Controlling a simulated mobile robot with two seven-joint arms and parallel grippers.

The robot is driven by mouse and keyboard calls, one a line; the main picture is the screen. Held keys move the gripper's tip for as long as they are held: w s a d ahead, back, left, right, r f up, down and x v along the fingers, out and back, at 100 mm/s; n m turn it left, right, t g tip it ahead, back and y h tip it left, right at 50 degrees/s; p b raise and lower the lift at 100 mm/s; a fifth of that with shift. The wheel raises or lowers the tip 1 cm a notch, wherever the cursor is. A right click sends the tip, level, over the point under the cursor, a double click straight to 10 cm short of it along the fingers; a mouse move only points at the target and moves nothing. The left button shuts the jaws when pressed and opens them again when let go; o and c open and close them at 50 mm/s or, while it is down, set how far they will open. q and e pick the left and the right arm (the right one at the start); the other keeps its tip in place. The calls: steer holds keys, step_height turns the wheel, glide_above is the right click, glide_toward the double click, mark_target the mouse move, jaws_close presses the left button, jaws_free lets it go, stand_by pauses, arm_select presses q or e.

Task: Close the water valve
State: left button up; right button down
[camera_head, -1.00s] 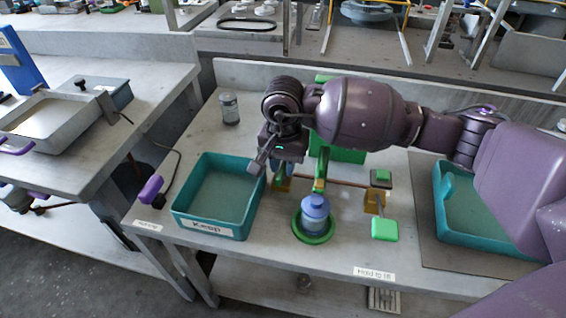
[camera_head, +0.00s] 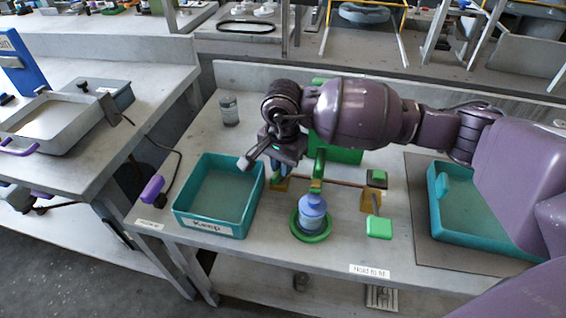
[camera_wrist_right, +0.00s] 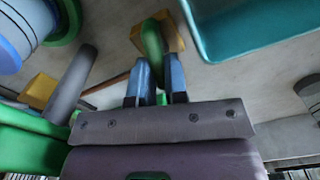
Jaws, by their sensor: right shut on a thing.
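The valve is a yellow block on a copper pipe, left of the green spout (camera_head: 318,172); my right gripper (camera_head: 279,172) largely hides it in the head view. In the right wrist view the yellow block (camera_wrist_right: 172,36) carries a rounded green handle (camera_wrist_right: 152,38). My right gripper (camera_wrist_right: 156,90) is shut on this handle, its two blue-grey fingers either side. A blue bottle (camera_head: 312,212) stands upright under the spout on a green round base (camera_head: 311,237). My left gripper is not in view.
A teal tray labelled "Keep" (camera_head: 207,228) is just left of the valve. A green paddle lever (camera_head: 379,228) is to the right, near the "Hold to fill" label (camera_head: 370,271). Another teal tray (camera_head: 442,222) is at the right. A grey can (camera_head: 229,110) stands behind.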

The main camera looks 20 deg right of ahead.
steer(key=m, duration=0.1)
steer(key=m+p, duration=0.1)
steer(key=m, duration=0.1)
steer(key=m+p, duration=0.1)
steer(key=shift+s+d+r+m, duration=0.1)
steer(key=shift+s+r+m, duration=0.1)
steer(key=shift+r+m, duration=0.1)
steer(key=m+p, duration=0.1)
steer(key=m, duration=0.1)
steer(key=shift+s+f+m, duration=0.1)
steer(key=shift+s+m, duration=0.05)
steer(key=shift+m, duration=0.25)
steer(key=m+p, duration=0.2)
steer(key=shift+s+m, duration=0.1)
steer(key=shift+m, duration=0.2)
steer(key=shift+s+m+p, duration=0.15)
steer(key=shift+m+p, duration=0.45)
steer(key=shift+m, duration=0.6)
steer(key=shift+f+m, duration=0.1)
steer(key=shift+m, duration=0.4)
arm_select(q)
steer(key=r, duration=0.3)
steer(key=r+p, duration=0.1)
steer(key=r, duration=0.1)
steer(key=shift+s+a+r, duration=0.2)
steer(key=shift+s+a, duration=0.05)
arm_select(e)
steer(key=shift+m, duration=0.4)
steer(key=shift+s+f, duration=0.1)
steer(key=shift+f, duration=0.05)
